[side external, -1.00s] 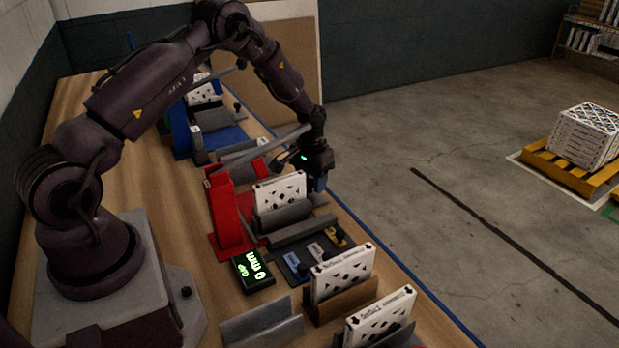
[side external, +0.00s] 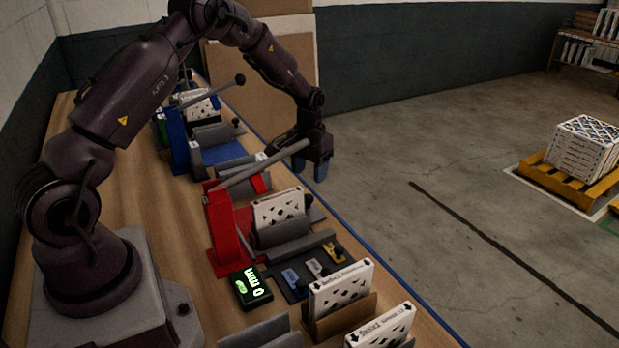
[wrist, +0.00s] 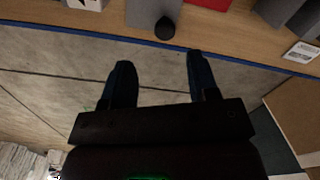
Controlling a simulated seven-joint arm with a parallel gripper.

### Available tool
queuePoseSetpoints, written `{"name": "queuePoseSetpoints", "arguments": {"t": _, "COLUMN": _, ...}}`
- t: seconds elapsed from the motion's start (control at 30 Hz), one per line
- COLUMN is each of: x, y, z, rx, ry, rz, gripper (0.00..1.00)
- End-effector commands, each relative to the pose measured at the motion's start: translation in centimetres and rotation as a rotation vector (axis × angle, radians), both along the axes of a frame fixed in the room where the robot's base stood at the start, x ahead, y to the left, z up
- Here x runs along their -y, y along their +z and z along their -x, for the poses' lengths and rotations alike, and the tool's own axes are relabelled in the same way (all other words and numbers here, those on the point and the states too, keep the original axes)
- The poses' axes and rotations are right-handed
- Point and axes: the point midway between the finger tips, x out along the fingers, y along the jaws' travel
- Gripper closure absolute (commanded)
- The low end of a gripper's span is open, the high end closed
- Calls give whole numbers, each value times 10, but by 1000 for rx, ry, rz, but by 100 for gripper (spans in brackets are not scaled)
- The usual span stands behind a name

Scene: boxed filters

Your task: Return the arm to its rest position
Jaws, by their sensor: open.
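My gripper (side external: 312,172) is in the air near the blue-edged front of the wooden bench, above and beyond the red fixture in the side view. In the wrist view its two dark fingers (wrist: 157,85) are apart with nothing between them. The concrete floor and the bench edge show past the fingertips. My arm arches over the bench from the base at the left.
The bench (side external: 140,215) carries a red fixture (side external: 222,225) with a boxed filter (side external: 278,210), a blue fixture (side external: 178,140), a display (side external: 250,287) and another boxed filter (side external: 342,287) in a brown holder. A pallet of filters (side external: 583,145) stands on the open floor.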

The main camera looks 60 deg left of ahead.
Motion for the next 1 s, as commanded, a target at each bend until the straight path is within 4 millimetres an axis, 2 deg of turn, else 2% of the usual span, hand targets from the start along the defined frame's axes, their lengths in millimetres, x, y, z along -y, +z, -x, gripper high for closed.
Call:
{"name": "queuePoseSetpoints", "arguments": {"t": 0.27, "x": 0, "y": 1, "z": -1, "rx": 4, "ry": 4, "rz": 0, "gripper": 46}}
{"name": "queuePoseSetpoints", "arguments": {"t": 0.37, "x": -1, "y": 13, "z": -9, "rx": 41, "ry": 37, "rz": 6, "gripper": 46}}
{"name": "queuePoseSetpoints", "arguments": {"t": 0.47, "x": 7, "y": 46, "z": -19, "rx": 106, "ry": 58, "rz": 8, "gripper": 46}}
{"name": "queuePoseSetpoints", "arguments": {"t": 0.57, "x": 21, "y": 89, "z": -26, "rx": 184, "ry": 77, "rz": 15, "gripper": 46}}
{"name": "queuePoseSetpoints", "arguments": {"t": 0.7, "x": 48, "y": 135, "z": -5, "rx": 213, "ry": 13, "rz": -6, "gripper": 46}}
{"name": "queuePoseSetpoints", "arguments": {"t": 0.87, "x": 78, "y": 183, "z": 27, "rx": 256, "ry": -57, "rz": -27, "gripper": 46}}
{"name": "queuePoseSetpoints", "arguments": {"t": 1.0, "x": 109, "y": 223, "z": 72, "rx": 306, "ry": -134, "rz": -49, "gripper": 46}}
